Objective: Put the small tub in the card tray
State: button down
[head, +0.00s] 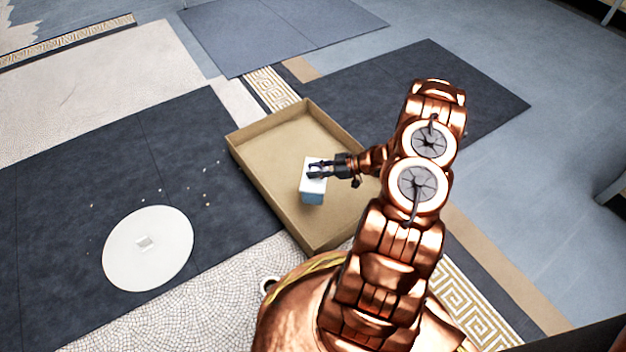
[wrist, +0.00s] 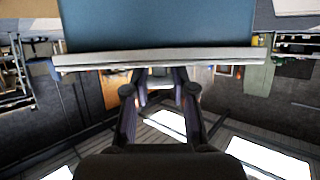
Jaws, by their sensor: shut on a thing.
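The small tub (head: 312,190) is blue with a white lid, seen in the head view over the card tray. My gripper (head: 316,171) is shut on the tub at its lid. The tub also fills the top of the wrist view (wrist: 160,25), with its pale lid edge just beyond my fingers (wrist: 160,92). The card tray (head: 268,150) is a shallow brown open box on the floor. The tub looks upright and within the tray's outline; I cannot tell whether it touches the tray's bottom. My arm hides the tray's right side.
A round white disc (head: 135,262) with a small pale piece (head: 145,243) on it lies on a dark mat (head: 50,215) at the left. Several tiny chips are scattered near it. Another dark mat (head: 470,95) lies behind my arm. The floor around is mostly clear.

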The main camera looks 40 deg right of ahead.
aim_at(308, 198)
notch_tip(308, 198, down, 9)
jog(key=b, duration=0.3)
jog(key=shift+f, duration=0.15)
jog(key=c, duration=1)
grip_release()
jog(key=shift+o, duration=0.2)
